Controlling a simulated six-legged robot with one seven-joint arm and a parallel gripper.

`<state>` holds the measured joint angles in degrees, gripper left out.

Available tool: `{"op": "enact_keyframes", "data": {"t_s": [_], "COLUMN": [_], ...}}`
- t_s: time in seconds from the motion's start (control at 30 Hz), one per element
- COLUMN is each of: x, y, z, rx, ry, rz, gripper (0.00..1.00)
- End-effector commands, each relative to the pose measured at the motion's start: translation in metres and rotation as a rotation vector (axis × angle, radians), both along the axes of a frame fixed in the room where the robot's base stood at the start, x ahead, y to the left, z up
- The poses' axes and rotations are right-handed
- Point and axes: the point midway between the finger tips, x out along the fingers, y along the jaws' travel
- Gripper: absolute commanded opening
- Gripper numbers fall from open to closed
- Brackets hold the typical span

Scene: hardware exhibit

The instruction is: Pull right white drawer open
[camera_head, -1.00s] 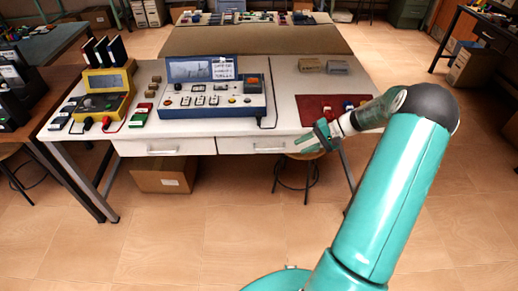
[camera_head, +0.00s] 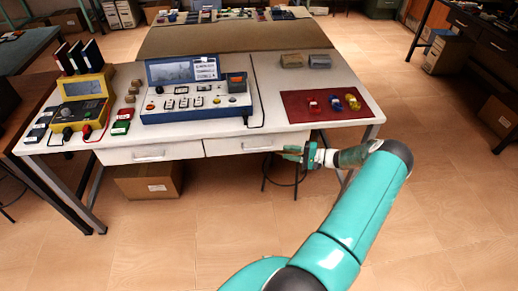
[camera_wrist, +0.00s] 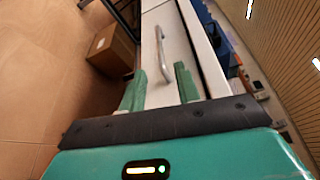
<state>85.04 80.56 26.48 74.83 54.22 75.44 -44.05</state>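The right white drawer (camera_head: 225,147) sits shut under the front edge of the white table, with a slim metal handle on its front. In the wrist view a white drawer front (camera_wrist: 174,33) with its curved metal handle (camera_wrist: 161,48) lies ahead of my fingers. My gripper (camera_head: 287,153) is in front of the right end of the right drawer, to the right of its handle. In the wrist view my gripper (camera_wrist: 160,78) has its two green fingers spread apart, with nothing between them. The handle is beyond the fingertips, not touched.
The left white drawer (camera_head: 120,155) is beside it, also shut. A cardboard box (camera_head: 148,183) stands on the floor below. A stool (camera_head: 283,182) is under the table near my gripper. A blue control panel (camera_head: 197,102) and a red mat (camera_head: 302,112) lie on the tabletop (camera_head: 270,131).

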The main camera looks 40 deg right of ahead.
Motion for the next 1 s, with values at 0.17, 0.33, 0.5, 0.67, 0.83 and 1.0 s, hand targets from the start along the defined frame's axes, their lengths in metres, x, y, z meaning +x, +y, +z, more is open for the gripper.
{"op": "enact_keyframes", "data": {"t_s": [0.17,0.33,0.5,0.67,0.83,1.0], "x": [0.029,0.060,0.086,0.099,0.102,0.101], "y": [0.020,0.039,0.056,0.064,0.066,0.066], "z": [-0.003,-0.006,-0.008,-0.009,-0.010,-0.009], "rx": [0.002,0.001,0.000,0.000,0.000,0.000], "ry": [0.001,0.001,0.000,0.003,0.003,0.003], "rz": [0.002,0.003,0.005,0.004,0.004,0.003], "gripper": [0.32,0.32,0.32,0.32,0.32,0.27]}}
